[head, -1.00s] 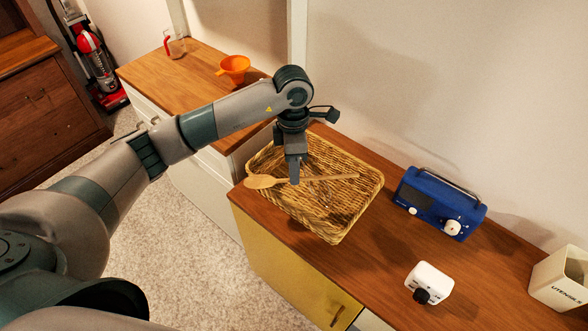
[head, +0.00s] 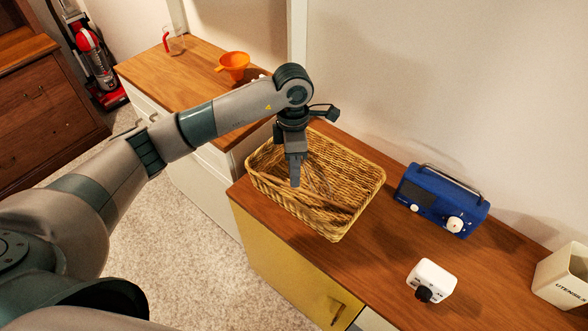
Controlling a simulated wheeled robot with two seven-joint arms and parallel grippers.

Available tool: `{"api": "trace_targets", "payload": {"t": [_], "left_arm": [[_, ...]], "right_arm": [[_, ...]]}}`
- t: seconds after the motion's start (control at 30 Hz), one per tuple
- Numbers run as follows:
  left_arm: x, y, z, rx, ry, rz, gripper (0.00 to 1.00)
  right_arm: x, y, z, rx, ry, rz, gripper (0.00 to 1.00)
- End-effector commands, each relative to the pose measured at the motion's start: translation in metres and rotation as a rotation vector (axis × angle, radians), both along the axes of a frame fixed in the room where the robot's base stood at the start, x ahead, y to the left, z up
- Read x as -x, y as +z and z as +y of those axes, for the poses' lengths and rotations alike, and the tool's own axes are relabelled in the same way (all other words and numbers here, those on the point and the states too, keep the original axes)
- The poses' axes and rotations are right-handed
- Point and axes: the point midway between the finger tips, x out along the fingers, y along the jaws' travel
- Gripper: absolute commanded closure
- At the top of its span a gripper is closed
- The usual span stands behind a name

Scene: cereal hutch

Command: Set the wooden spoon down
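My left gripper (head: 295,178) points down over the wicker basket (head: 362,187), its fingertips inside the basket's outline. The fingers are seen nearly edge-on, and nothing shows held between them. The wooden spoon no longer shows at the fingers. I cannot clearly make it out; a faint brownish shape low in the basket may be part of it, but the near wall and shadow blur it. My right gripper is not in view.
A blue radio (head: 440,200) stands right of the basket on the wooden counter (head: 375,255). A white timer-like box (head: 432,278) and a utensil holder (head: 562,275) are further right. An orange funnel (head: 234,66) and a glass jug (head: 174,42) stand on the counter behind.

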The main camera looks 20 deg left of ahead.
Motion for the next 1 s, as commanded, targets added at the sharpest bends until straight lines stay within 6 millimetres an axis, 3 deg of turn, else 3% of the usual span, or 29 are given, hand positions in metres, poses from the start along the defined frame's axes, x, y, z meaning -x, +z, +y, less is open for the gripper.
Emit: {"api": "trace_targets", "payload": {"t": [0.27, 0.53, 0.57, 1.0], "left_arm": [[0.000, 0.002, 0.000, 0.000, 0.000, 0.000, 0.73], [0.000, 0.016, 0.000, 0.001, 0.000, 0.002, 0.73], [-0.001, 0.016, 0.000, 0.001, -0.001, -0.002, 0.73], [-0.009, 0.089, 0.004, -0.001, -0.001, -0.005, 0.73]], "right_arm": [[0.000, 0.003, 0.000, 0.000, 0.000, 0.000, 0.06], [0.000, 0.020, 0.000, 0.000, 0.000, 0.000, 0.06], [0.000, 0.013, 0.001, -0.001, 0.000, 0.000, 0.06], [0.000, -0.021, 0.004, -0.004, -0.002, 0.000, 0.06]]}}
